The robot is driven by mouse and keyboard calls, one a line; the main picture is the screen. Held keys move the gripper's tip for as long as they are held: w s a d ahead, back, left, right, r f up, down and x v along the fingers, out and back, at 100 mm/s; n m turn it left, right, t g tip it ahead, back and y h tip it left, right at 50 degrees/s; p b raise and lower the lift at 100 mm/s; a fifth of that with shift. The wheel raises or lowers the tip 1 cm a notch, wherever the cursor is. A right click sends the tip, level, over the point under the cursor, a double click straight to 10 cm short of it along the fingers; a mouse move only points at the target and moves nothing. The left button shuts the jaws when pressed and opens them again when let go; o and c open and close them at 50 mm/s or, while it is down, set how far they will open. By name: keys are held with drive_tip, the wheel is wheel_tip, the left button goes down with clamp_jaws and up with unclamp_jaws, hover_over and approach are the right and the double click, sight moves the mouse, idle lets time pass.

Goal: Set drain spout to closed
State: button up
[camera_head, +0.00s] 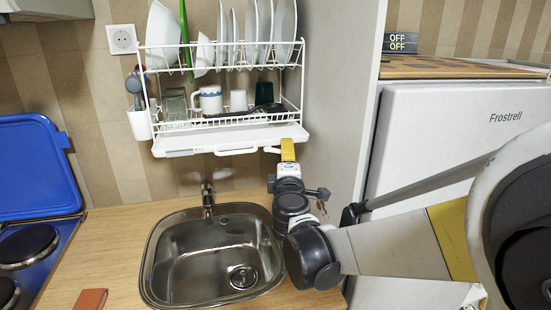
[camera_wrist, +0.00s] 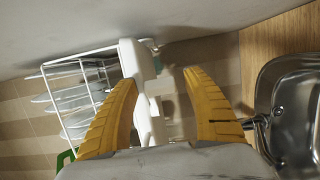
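The white dish rack (camera_head: 225,131) hangs on the wall above the sink, with a white drain tray (camera_head: 225,140) at its bottom. A small white piece that looks like the drain spout (camera_head: 271,150) sticks out under the tray's right end, just left of my gripper (camera_head: 287,145). In the wrist view my gripper (camera_wrist: 159,76) has its two yellow fingers apart. White tray parts (camera_wrist: 143,70) show in the gap beyond them, and I see no contact. I cannot tell whether the spout is open or closed.
The steel sink (camera_head: 215,255) and its tap (camera_head: 207,198) lie below the rack. A grey side panel (camera_head: 335,90) and the fridge (camera_head: 460,130) stand close on the right. Plates (camera_head: 255,35) and cups (camera_head: 210,99) fill the rack. The blue hob lid (camera_head: 35,165) stands raised at left.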

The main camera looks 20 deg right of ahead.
drive_tip(key=v, duration=1.2)
